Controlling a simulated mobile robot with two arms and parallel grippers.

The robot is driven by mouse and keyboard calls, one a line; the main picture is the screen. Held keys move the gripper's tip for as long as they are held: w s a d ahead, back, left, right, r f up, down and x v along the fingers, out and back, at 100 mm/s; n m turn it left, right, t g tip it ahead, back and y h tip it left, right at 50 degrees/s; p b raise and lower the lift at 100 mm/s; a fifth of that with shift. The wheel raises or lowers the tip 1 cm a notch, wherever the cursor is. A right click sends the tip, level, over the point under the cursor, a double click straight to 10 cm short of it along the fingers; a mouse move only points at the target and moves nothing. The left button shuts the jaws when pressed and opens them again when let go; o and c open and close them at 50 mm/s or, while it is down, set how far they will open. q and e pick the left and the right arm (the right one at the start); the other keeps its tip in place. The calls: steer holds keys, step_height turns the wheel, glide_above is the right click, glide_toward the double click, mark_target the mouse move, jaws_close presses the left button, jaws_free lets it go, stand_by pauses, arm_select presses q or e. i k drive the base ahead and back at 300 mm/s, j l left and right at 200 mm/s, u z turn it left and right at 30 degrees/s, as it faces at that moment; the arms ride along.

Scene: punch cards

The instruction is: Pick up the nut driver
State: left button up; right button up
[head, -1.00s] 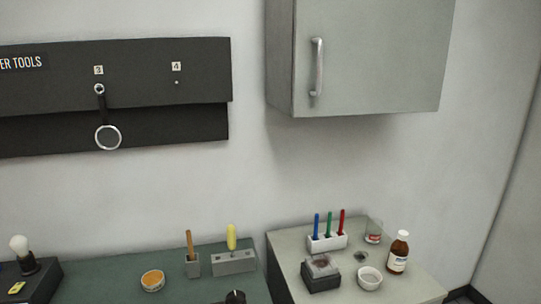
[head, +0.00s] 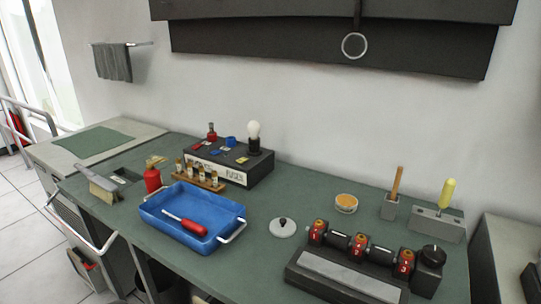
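A tool with a red handle (head: 194,228) and a thin metal shaft lies in the blue tray (head: 154,217). The shaft points to the upper left and the handle to the lower right. A tool with a yellow handle (head: 447,193) stands upright in a grey block (head: 425,224) at the right of the bench. I cannot tell from the tips which of these is the nut driver. Neither of my grippers is in view.
A black device with numbered red parts (head: 361,248) stands at the front right. A bulb box (head: 225,165), a rack of small vials (head: 201,176), a red bottle (head: 152,180) and a brush (head: 99,187) surround the tray. A white lid (head: 283,228) lies to its right.

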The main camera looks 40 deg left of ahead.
mark_target(197, 229)
steer(key=u, duration=2.05)
steer(key=j+z, duration=0.15)
steer(key=z, duration=0.25)
steer(key=i+j+z, duration=0.1)
steer(key=z, duration=0.35)
steer(key=j+z, duration=0.5)
steer(key=z, duration=0.3)
